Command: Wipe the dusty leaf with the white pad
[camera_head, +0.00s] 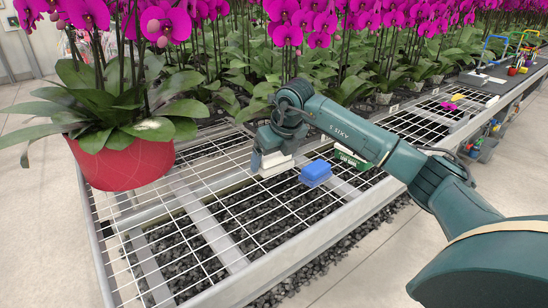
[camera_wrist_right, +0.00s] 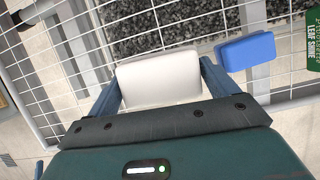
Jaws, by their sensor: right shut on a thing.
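My right gripper (camera_head: 270,162) is shut on the white pad (camera_head: 277,169), low over the wire mesh bench. In the right wrist view the white pad (camera_wrist_right: 158,79) sits between the two blue-grey fingers of the gripper (camera_wrist_right: 160,85). I cannot tell whether the pad touches the mesh. The dusty leaf (camera_head: 150,128) looks paler than its neighbours and hangs over the front rim of the red pot (camera_head: 125,163), left of the gripper and well apart from it. My left gripper is not in view.
A blue block (camera_head: 315,173) lies on the mesh bench (camera_head: 213,240) right of the pad; it also shows in the wrist view (camera_wrist_right: 246,51). A green "Leaf Shine" box (camera_head: 352,158) is beyond it. Dense orchids stand behind. The front mesh is clear.

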